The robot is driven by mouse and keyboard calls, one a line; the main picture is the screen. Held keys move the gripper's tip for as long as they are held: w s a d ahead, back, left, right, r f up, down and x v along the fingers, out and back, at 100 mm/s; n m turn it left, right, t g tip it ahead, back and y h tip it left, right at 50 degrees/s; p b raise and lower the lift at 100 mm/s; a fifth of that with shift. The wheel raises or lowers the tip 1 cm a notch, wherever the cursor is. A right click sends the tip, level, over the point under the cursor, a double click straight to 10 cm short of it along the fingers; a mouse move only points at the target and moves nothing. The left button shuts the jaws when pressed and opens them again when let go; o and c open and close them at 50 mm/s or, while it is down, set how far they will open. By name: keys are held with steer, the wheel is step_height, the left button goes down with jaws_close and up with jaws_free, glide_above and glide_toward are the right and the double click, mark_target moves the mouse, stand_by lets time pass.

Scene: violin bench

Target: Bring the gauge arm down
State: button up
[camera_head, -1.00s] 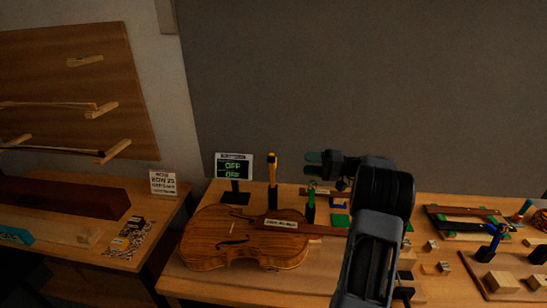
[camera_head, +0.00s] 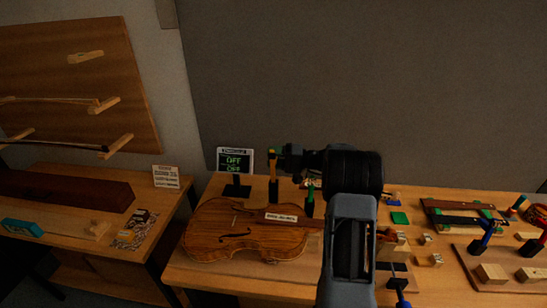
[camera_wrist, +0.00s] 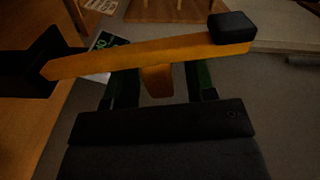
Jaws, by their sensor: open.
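The gauge stand is an upright orange post (camera_head: 273,170) with a black foot, left of my gripper (camera_head: 279,156) in the head view. In the wrist view the orange bar (camera_wrist: 100,62) runs sideways across the picture, with a black cap (camera_wrist: 232,28) at its right end. A short orange stub, apparently the gauge arm (camera_wrist: 157,81), juts from the bar between the fingers. My gripper (camera_wrist: 160,87) is open, with a green-edged finger on each side of the stub. Contact cannot be told. A display (camera_head: 235,161) behind it reads OFF.
A violin (camera_head: 232,233) lies in front on the bench, its neck partly behind my arm. A green-topped post (camera_head: 310,200) stands close below my gripper. Blocks, a green pad (camera_head: 400,218) and a bow frame (camera_head: 460,219) fill the right side.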

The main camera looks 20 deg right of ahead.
jaws_close()
stand_by(0.4)
steer(key=shift+s+d+f+b, duration=0.1)
steer(key=shift+f+b, duration=0.05)
steer(key=shift+b, duration=0.3)
